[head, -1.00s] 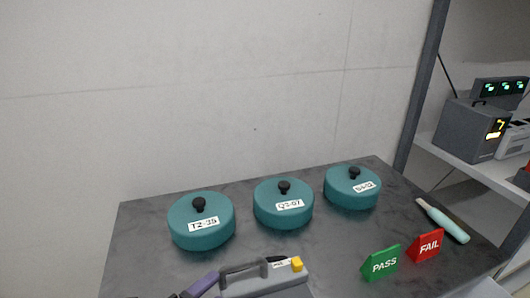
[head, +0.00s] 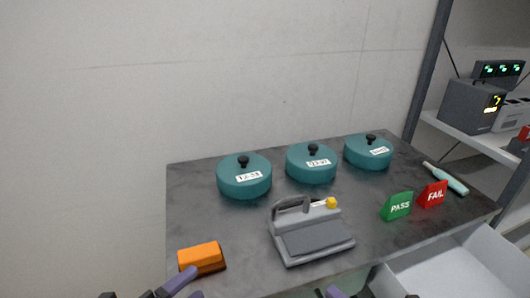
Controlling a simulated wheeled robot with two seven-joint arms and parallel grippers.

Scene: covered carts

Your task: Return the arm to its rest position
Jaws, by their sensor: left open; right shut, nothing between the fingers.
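My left gripper (head: 187,283) is at the bottom edge of the head view, with purple fingers apart and nothing seen between them. It is just in front of an orange block with a dark base (head: 202,257) at the table's front left. My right gripper (head: 328,292) barely shows at the bottom edge, below the grey device; its purple tip is shut and empty. Most of both arms is out of view.
Three teal lidded pots (head: 244,177) stand along the back of the dark table (head: 210,220). A grey handled device (head: 312,238) sits mid-table. Green PASS (head: 397,206) and red FAIL (head: 432,194) markers and a pale-handled tool (head: 446,178) are at right. A white bin (head: 450,268) is below.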

